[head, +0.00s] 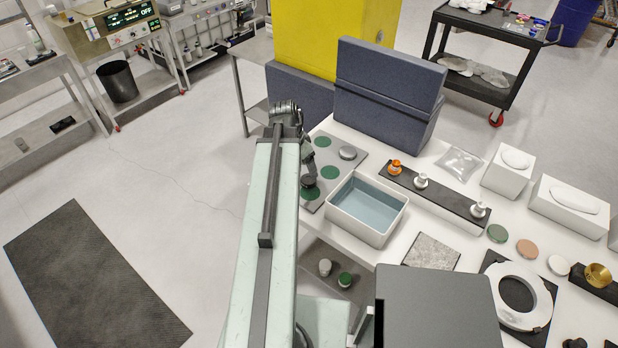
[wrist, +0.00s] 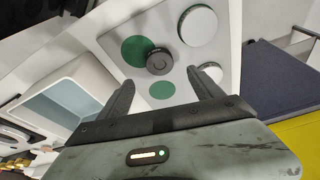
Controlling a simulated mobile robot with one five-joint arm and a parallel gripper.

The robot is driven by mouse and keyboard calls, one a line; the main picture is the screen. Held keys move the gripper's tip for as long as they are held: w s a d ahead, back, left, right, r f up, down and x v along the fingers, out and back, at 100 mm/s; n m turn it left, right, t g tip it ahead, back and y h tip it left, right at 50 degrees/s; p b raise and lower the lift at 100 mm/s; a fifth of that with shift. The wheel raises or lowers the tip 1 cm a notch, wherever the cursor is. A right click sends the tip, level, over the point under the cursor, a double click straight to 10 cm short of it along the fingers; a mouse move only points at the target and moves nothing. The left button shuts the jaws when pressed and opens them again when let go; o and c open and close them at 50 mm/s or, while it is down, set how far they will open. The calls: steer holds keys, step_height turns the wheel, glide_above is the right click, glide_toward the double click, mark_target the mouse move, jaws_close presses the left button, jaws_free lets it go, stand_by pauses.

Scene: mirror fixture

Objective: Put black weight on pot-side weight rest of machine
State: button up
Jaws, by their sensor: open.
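The small dark round weight (wrist: 159,62) stands on the light grey plate, overlapping the edge of a green pad (wrist: 137,50) in the wrist view. It shows as a dark disc (head: 308,181) near the plate's left edge in the head view. My gripper (wrist: 160,88) is open and empty, its two fingers pointing toward the weight, one to each side. In the head view my gripper (head: 308,166) hangs over the plate's left part, partly hidden by my arm. I cannot tell which part is the machine's pot-side rest.
The grey plate (head: 313,161) also bears other green pads and a pale disc (head: 348,152). A white basin (head: 368,207) stands right beside it. Behind is a dark blue block (head: 388,90). A black bar (head: 447,197) with small knobs lies to the right.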

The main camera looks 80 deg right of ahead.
mark_target(308, 179)
steer(key=b+x, duration=0.7)
steer(key=x, duration=0.1)
steer(key=shift+w+a, duration=0.1)
steer(key=shift+a, duration=0.05)
steer(key=shift+r, duration=0.15)
jaws_close()
steer(key=shift+r, duration=0.1)
